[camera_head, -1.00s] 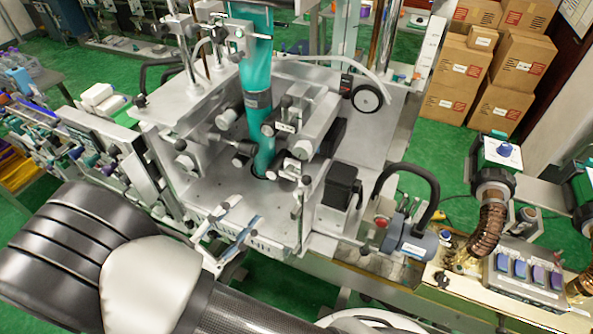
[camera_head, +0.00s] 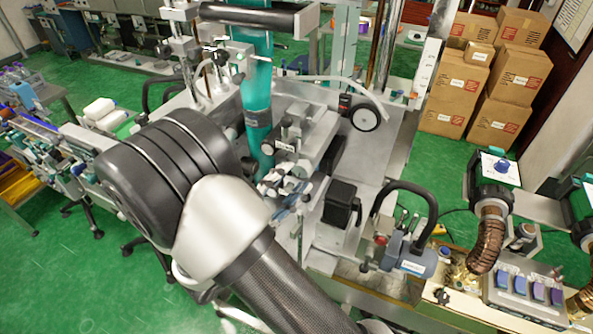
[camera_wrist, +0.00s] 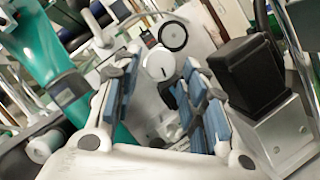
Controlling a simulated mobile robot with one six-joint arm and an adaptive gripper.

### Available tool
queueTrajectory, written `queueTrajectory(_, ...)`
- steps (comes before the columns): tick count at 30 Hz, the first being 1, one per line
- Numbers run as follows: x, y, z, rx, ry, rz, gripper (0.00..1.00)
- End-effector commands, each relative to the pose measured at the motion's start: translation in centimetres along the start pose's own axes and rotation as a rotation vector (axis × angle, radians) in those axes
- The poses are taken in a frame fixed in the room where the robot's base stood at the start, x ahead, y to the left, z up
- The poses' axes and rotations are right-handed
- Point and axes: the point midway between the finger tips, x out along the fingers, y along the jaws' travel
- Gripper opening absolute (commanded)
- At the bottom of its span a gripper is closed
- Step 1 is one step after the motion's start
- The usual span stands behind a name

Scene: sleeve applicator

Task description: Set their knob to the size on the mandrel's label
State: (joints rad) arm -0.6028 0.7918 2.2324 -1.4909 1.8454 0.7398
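The teal tube-shaped mandrel (camera_head: 257,85) stands upright in the metal machine and carries a dark grey band. It also shows at left in the wrist view (camera_wrist: 45,50); no size can be read on it. A round white knob (camera_wrist: 160,63) with a short dark mark shows beyond my fingertips in the wrist view. A black-rimmed white dial (camera_head: 366,117) is on the machine's back plate, also in the wrist view (camera_wrist: 173,36). My gripper (camera_wrist: 160,80) is open with blue-padded fingers, empty, the knob between the tips in the picture. Contact is not visible.
A black block (camera_head: 341,203) on a metal bracket stands right of my gripper, close in the wrist view (camera_wrist: 248,75). A black curved handle (camera_head: 405,190) is farther right. Cardboard boxes (camera_head: 500,75) stack behind. My arm hides the machine's front left.

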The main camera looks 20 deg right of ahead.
Motion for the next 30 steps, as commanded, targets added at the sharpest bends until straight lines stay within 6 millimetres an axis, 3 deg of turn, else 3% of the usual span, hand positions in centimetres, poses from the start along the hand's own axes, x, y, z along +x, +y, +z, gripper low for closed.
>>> queueTrajectory(6,2.2,0.0,0.0,-0.001,-0.001,0.000,0.39)
queueTrajectory(16,2.6,0.0,0.0,0.000,0.000,0.001,0.39)
queueTrajectory(30,2.6,0.0,0.0,0.000,0.000,0.000,0.09)
